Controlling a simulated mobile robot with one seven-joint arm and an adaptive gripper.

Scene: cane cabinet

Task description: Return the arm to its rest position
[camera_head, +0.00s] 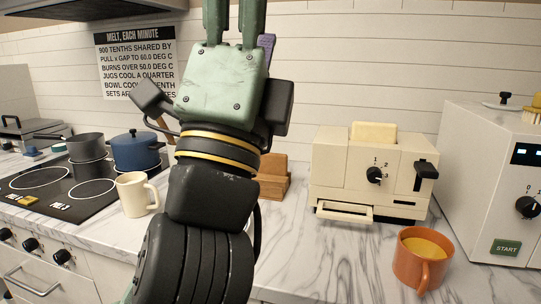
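My gripper (232,22) points upward at the top middle of the head view, with its pale green body in front of the tiled wall. Its two green fingers stand apart with a gap between them where they show. The fingertips are cut off by the top edge, so I cannot tell whether they are open or shut at the ends. My dark jointed arm rises from the bottom of the view and hides the middle of the counter. A purple thing (267,43) shows partly behind the gripper.
A cream mug (137,196) and a blue pot (136,151) stand left of my arm. A wooden block (274,178) is just right behind it. A cream toaster (345,170), an orange mug (410,270) and a white appliance (480,170) stand further right on the marble counter (310,250).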

